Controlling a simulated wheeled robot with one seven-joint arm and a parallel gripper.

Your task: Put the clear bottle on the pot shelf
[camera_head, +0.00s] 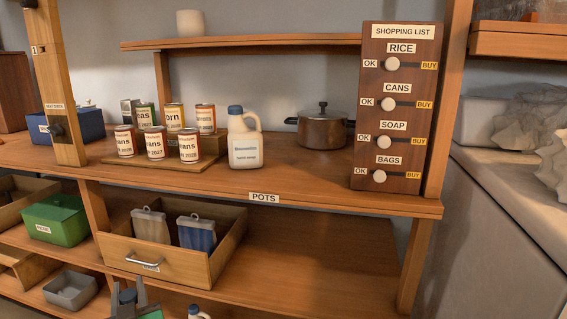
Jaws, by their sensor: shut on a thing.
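My gripper (128,302) is at the bottom edge of the view, in front of the lower shelves. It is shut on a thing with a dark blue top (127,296). The body of that thing is out of view, so I cannot tell whether it is the clear bottle. The pot shelf (325,190) is the wooden board labelled POTS. A brown lidded pot (323,130) stands on it at the back right. A whitish translucent jug (245,145) with a blue cap stands upright on it, left of the pot. Another blue-capped top (197,312) shows at the bottom edge.
Several labelled cans (155,143) stand left of the jug. The shopping list board (398,108) rises at the shelf's right end. An open drawer (170,262) with two bags juts out below. The shelf front between jug and board is clear.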

